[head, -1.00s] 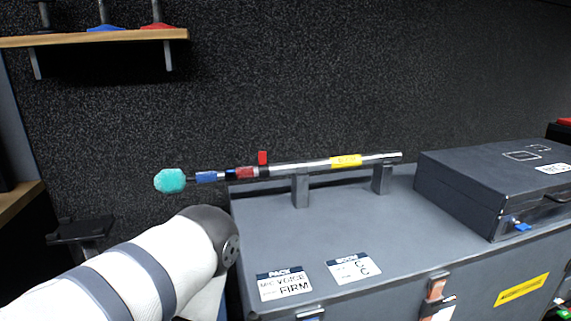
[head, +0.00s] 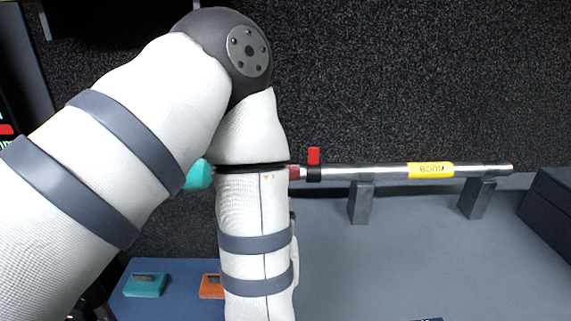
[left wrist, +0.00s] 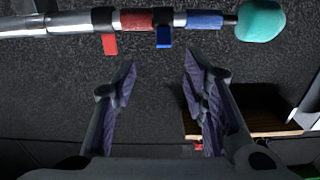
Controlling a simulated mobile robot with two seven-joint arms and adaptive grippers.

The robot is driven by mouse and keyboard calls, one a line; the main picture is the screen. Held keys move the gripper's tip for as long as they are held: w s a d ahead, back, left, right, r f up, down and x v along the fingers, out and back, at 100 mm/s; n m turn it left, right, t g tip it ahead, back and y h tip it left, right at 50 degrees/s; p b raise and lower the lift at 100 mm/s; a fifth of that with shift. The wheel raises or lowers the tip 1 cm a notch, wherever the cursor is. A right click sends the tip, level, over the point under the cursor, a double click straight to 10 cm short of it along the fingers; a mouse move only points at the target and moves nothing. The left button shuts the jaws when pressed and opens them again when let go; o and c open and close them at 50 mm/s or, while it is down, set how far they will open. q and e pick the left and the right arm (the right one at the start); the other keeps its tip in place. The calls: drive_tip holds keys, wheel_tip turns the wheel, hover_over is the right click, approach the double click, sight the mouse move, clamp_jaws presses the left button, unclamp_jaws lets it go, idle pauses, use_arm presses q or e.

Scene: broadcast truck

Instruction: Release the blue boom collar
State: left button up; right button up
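The boom pole (head: 380,171) lies across two grey rests, with a yellow label (head: 430,170) and a red lever (head: 314,156) standing up. My left arm hides its blue parts in the head view. In the left wrist view, the blue collar lever (left wrist: 164,37) hangs from a dark ring on the pole, between a red band (left wrist: 135,20) and a blue band (left wrist: 205,19). The red lever (left wrist: 109,44) hangs to its left. A teal foam tip (left wrist: 262,21) is at the right end. My left gripper (left wrist: 158,68) is open and empty, its fingertips either side of the blue lever's line, short of it. My right gripper is out of view.
The grey case top (head: 410,250) below the pole is mostly clear. A dark box (head: 550,205) stands at the right.

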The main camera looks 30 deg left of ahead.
use_arm(q)
drive_tip(key=x, duration=1.1)
drive_tip(key=shift+a+b, duration=0.25)
drive_tip(key=shift+b, duration=0.2)
drive_tip(key=shift+r, duration=0.1)
clamp_jaws()
